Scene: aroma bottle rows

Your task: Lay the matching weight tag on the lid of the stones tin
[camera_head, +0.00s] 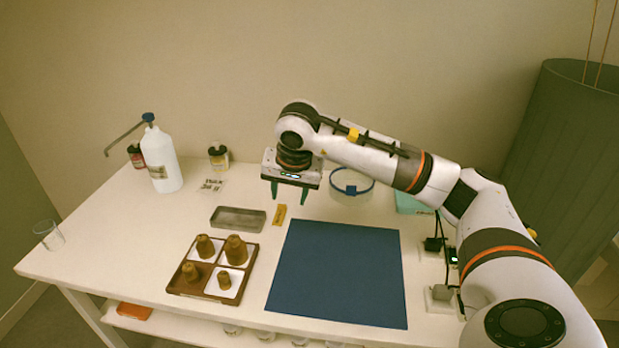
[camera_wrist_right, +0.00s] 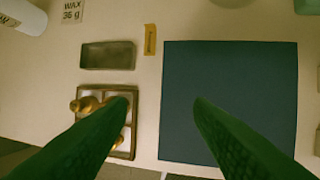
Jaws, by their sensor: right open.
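My right gripper (camera_head: 289,196) is open and empty above the back middle of the table; its green fingers spread in the right wrist view (camera_wrist_right: 161,102). A white tag (camera_head: 212,186) lies flat at the back left; in the wrist view this tag (camera_wrist_right: 72,11) reads "WAX 36 g". A small yellow strip (camera_head: 279,215) lies between the grey metal tray and the blue mat, below the gripper; its marking is too small to read. I cannot tell which thing is the stones tin; a teal box (camera_head: 412,203) is partly hidden behind my right arm. My left gripper is not in view.
A blue mat (camera_head: 340,272) covers the front middle. A grey tray (camera_head: 238,218) and a wooden divided tray (camera_head: 211,297) with brown pieces stand left of it. A white pump bottle (camera_head: 162,160), a small bottle (camera_head: 219,157), a glass (camera_head: 49,236) and a blue-banded round container (camera_head: 351,187) stand around.

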